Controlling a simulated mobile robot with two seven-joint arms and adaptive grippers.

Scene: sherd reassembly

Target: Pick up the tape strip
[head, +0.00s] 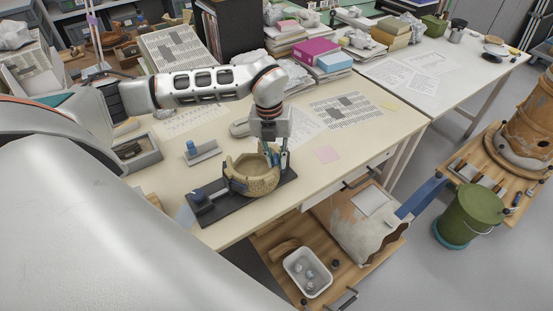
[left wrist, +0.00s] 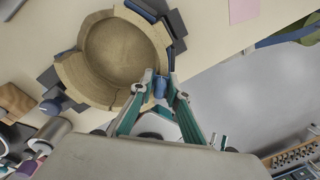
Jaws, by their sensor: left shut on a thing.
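A tan pottery bowl (head: 250,184) with a broken, uneven rim stands on a dark base (head: 225,207) on the table. In the left wrist view the bowl (left wrist: 122,52) shows from above, with blue pieces around its outside. My left gripper (head: 270,150) is over the bowl's far right rim. In the left wrist view its fingers (left wrist: 160,84) are shut on a small blue strip (left wrist: 160,88), which looks like the tape strip. It lies close to the rim; whether it touches is unclear. My right gripper is not in view.
A small grey stand with a blue part (head: 192,148) is left of the bowl. A pink note (head: 327,155) and printed sheets (head: 345,110) lie to the right. A grey tray (head: 135,152) is at left. Beyond the front edge, a white bin (head: 308,272) sits lower down.

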